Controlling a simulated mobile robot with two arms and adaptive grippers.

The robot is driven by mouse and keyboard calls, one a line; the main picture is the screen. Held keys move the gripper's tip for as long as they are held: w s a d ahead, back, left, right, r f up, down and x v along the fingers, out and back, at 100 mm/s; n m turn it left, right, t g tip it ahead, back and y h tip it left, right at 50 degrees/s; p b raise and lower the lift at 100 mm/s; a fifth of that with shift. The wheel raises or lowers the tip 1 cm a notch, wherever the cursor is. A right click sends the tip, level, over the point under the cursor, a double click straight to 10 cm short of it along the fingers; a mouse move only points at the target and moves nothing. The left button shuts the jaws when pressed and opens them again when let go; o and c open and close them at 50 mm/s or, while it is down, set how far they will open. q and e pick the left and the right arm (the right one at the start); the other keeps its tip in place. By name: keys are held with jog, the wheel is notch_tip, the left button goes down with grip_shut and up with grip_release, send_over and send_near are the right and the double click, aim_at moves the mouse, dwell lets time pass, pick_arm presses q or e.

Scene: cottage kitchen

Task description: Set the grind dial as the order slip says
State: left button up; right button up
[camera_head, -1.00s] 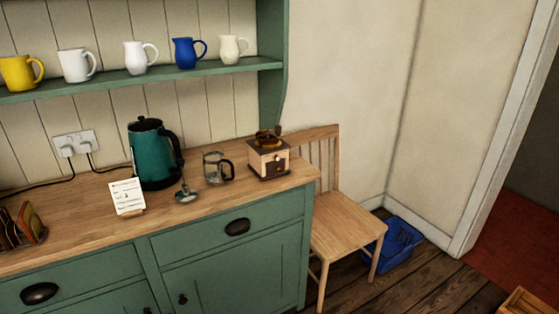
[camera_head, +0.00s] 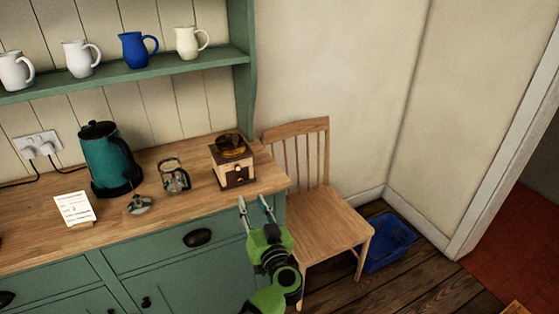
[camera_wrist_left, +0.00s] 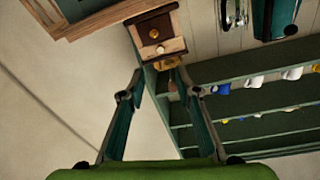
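The wooden coffee grinder (camera_head: 233,172) stands at the right end of the counter, with a dark drawer front and a brass-coloured top. In the left wrist view the grinder (camera_wrist_left: 157,30) shows upside down at the top, ahead of my fingers. My right gripper is not in view.
A glass pot (camera_head: 174,177), a small metal item (camera_head: 138,205) and a teal kettle (camera_head: 107,160) stand left of the grinder. A wooden chair (camera_head: 325,230) stands beside the counter's right end, with a blue crate (camera_head: 391,243) behind it. A shelf (camera_head: 130,77) holds jugs above.

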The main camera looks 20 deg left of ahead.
aim_at(238, 169)
pick_arm(q)
jog(key=x, duration=1.4)
jog(key=shift+d+r+p, duration=0.1)
jog(key=shift+r+p, duration=0.2)
grip_shut()
